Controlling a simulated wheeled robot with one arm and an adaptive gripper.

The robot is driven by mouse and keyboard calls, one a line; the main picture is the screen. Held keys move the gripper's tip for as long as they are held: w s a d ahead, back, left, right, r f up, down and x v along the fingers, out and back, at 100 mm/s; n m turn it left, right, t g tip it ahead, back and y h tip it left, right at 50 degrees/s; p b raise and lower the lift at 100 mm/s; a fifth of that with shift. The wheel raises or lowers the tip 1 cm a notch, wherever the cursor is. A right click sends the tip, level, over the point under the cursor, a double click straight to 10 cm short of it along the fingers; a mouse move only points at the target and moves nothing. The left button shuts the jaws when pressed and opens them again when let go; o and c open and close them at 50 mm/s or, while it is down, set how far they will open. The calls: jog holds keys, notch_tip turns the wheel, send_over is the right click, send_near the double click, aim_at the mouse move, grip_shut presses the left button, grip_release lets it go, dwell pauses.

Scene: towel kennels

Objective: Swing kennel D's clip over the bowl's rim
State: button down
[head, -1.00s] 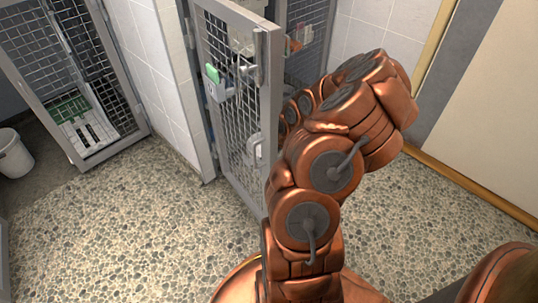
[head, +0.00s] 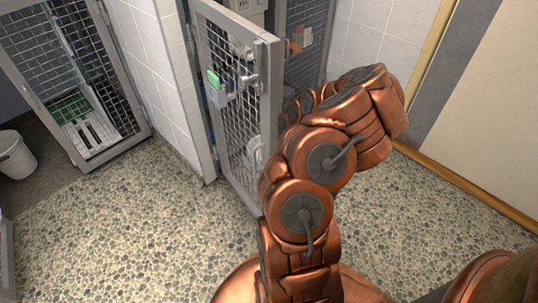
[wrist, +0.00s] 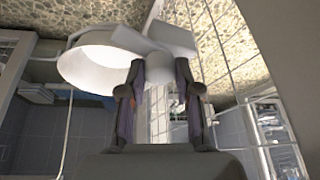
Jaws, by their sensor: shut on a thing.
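In the wrist view a pale, round bowl (wrist: 98,68) fills the upper left, its open side bright. A grey, blocky clip (wrist: 165,36) lies against the bowl's right side, with a rounded end between my fingers. My gripper (wrist: 162,82) is shut on that end. I cannot tell whether the clip crosses the rim. In the head view the mesh kennel door (head: 268,120) stands open, with a whitish round shape (head: 254,148) low behind its mesh. My gripper is hidden there behind my copper arm and the door.
A green tag (head: 213,80) and a latch (head: 250,80) are on the door. Another kennel (head: 140,108) stands at left with a white bucket (head: 14,155) beside it. A tiled pillar (head: 165,85) is close to the door. The pebbled floor in front (head: 130,240) is clear.

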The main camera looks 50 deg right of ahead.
jog(key=n+b, duration=0.1)
jog(key=b, duration=0.1)
jog(key=n+y+b, duration=0.1)
jog(key=n+b, duration=0.1)
jog(key=shift+w+d+f+g+b, duration=0.1)
jog(key=shift+f+g+b, duration=0.2)
jog(key=shift+f, duration=0.05)
jog(key=n+g+y+b, duration=0.1)
jog(key=n+b, duration=0.3)
jog(key=shift+r, duration=0.1)
jog(key=n+g+b, duration=0.1)
jog(key=n, duration=0.1)
jog(key=n+b, duration=0.2)
jog(key=shift+d+r+g+y, duration=0.1)
jog(key=shift+g+y, duration=0.3)
jog(key=shift+w+r+n+g+b, duration=0.1)
jog(key=shift+n+g+b, duration=0.45)
jog(key=shift+n, duration=1.55)
jog(key=c, duration=0.8)
grip_release()
jog(key=shift+r, duration=0.1)
